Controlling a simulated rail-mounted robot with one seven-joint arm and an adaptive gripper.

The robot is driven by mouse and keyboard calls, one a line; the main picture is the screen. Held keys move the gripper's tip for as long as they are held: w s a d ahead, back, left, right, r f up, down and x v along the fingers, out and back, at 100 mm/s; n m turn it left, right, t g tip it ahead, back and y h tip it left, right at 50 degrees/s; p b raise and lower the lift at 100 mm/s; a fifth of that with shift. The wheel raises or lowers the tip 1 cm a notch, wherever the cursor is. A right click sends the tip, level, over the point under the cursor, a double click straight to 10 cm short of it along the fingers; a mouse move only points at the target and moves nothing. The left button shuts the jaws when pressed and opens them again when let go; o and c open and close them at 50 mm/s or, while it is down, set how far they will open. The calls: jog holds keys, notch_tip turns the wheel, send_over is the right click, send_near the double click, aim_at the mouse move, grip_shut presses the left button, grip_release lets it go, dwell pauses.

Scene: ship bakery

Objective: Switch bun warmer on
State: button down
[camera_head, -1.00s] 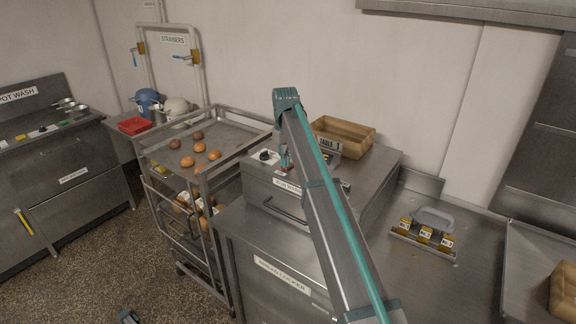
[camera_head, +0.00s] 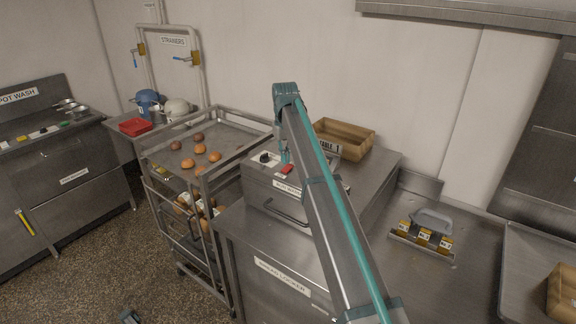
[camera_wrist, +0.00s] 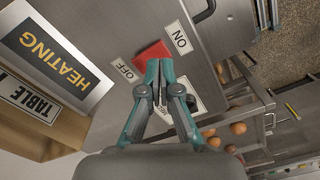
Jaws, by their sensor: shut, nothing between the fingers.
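The bun warmer (camera_head: 268,186) is a steel box with a front handle on the counter. Its red switch (camera_head: 287,169) is on the top; in the wrist view the red switch (camera_wrist: 150,52) sits between the ON label (camera_wrist: 181,39) and the OFF label (camera_wrist: 124,69). A dark panel (camera_wrist: 45,55) there shows HEATING in amber letters. My gripper (camera_head: 285,157) is shut and empty, just above the switch. In the wrist view my gripper's fingertips (camera_wrist: 159,66) overlap the switch's near edge; I cannot tell whether they touch. The switch's tilt is unclear.
A fixture with yellow labels (camera_head: 424,237) is on the counter at right. My arm hides part of the warmer.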

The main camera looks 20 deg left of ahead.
aim_at(285, 170)
jog(key=shift+r+p, duration=0.8)
jog(key=shift+r, duration=1.2)
jog(key=shift+s+f, duration=0.1)
jog(key=shift+f, duration=0.05)
